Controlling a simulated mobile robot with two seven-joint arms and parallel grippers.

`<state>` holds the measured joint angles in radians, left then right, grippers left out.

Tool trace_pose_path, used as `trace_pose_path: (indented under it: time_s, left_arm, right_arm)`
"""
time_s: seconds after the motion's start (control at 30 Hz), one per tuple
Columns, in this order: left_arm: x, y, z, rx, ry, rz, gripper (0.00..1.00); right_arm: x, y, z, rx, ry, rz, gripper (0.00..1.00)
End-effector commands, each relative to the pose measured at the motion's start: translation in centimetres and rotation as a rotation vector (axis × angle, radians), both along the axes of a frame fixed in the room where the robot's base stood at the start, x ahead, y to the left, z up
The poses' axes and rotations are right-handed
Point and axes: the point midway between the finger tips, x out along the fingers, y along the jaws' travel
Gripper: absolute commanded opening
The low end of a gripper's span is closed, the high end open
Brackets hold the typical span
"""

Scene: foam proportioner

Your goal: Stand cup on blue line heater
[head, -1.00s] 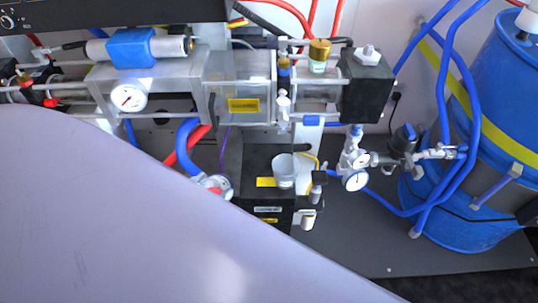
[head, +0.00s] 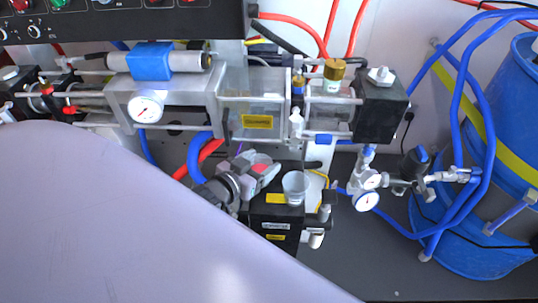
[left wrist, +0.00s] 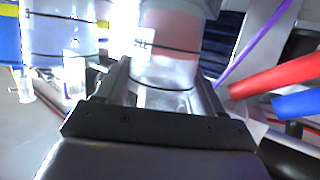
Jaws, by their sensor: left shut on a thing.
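A small clear cup (head: 295,184) stands upright on a black box with yellow and white labels (head: 269,226) in the head view. My left gripper (head: 279,175) comes in from the left beside the cup. In the left wrist view its dark fingers (left wrist: 163,88) are shut on a clear, round-walled thing that fits the cup; pinkish tones show through it. The finger contact is hard to make out in the head view. I cannot read which line heater the box is. My right gripper is not in view.
The pump assembly with a gauge (head: 146,108) and clear cylinder (head: 250,118) runs above and behind the box. Red and blue hoses (head: 198,155) lie close to my left gripper.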

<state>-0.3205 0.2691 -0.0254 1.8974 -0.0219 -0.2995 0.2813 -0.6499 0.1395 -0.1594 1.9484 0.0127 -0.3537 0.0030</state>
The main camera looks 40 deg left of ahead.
Motion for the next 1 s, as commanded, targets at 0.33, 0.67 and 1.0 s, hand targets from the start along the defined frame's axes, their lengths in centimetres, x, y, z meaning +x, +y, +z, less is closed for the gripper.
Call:
trace_pose_path:
  time_s: [0.33,0.67,1.0]
  left_arm:
    - [3.6,-0.1,0.1,0.000,-0.003,0.000,0.30]
    - [3.9,-0.1,-0.6,0.000,0.000,0.000,0.30]
    - [3.9,-0.1,-0.9,0.000,0.001,0.000,0.94]
  right_arm:
    - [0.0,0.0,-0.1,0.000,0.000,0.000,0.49]
    - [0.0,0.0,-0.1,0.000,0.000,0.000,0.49]
    - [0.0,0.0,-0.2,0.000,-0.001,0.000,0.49]
